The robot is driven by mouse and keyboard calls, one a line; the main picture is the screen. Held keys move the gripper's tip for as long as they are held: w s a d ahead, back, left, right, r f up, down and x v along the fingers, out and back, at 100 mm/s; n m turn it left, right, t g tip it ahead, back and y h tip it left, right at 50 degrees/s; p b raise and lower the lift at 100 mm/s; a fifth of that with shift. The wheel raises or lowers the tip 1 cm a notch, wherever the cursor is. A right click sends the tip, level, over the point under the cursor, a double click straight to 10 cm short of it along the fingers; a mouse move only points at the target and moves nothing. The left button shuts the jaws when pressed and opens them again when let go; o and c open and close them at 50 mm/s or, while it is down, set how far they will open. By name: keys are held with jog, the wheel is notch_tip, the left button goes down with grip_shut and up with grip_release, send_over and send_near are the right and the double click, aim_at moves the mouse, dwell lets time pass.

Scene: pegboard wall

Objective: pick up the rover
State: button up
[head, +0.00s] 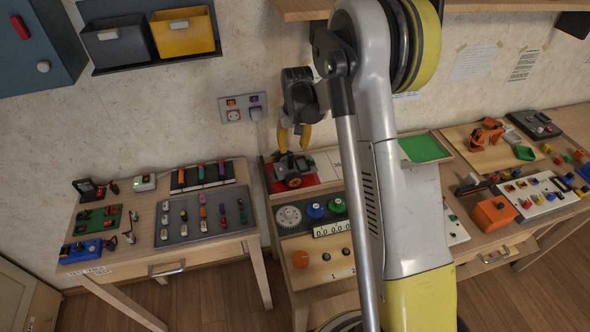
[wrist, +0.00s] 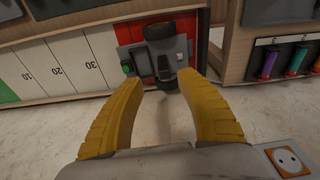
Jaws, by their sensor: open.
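The rover (head: 292,170) is a small grey vehicle with dark wheels. It stands on the red zone (head: 314,180) of a board on the middle table. In the wrist view the rover (wrist: 153,57) shows just beyond the fingertips, roughly centred between them. My gripper (head: 293,140) has yellow fingers and hangs above the rover in the head view. The gripper (wrist: 163,85) is open in the wrist view, with nothing between its fingers. My arm hides part of the middle table in the head view.
A white numbered strip (wrist: 60,66) lies beside the red zone. Dials and knobs (head: 315,211) fill the table's front. A wall socket (head: 233,115) with a plug is close to my gripper. A left table (head: 150,232) holds a grey tray (head: 175,236) of small parts.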

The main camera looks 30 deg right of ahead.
aim_at(290, 154)
jog(key=f, duration=0.2)
jog(key=w+f+b, duration=0.1)
jog(key=f, duration=0.1)
jog(key=f+b, duration=0.1)
jog(key=f, duration=0.1)
jog(key=shift+w+a, duration=0.15)
jog(key=shift+a, duration=0.1)
grip_shut()
